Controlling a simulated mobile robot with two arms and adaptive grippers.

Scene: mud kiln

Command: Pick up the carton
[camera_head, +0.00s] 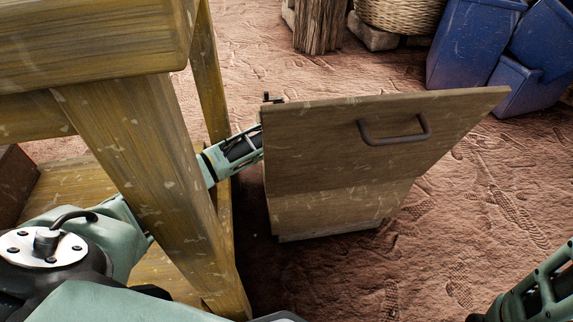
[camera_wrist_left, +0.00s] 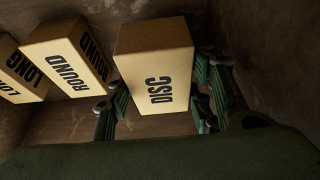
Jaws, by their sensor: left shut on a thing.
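In the left wrist view a tan carton marked DISC (camera_wrist_left: 155,65) sits between the two fingers of my left gripper (camera_wrist_left: 158,98). The fingers touch its sides and are shut on it. I cannot tell if the carton is clear of the surface under it. In the head view my left arm reaches past a wooden leg and behind a wooden panel with a dark handle (camera_head: 395,135). That panel hides the carton and most of the left gripper. Part of my right arm shows at the bottom right corner; its gripper is out of view.
A carton marked ROUND (camera_wrist_left: 72,58) and one marked LONG (camera_wrist_left: 20,75) stand left of the held carton, inside a brown enclosure. A wooden table leg (camera_head: 150,170) stands close to my left arm. Blue bins (camera_head: 470,45) and a basket (camera_head: 400,14) stand at the back.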

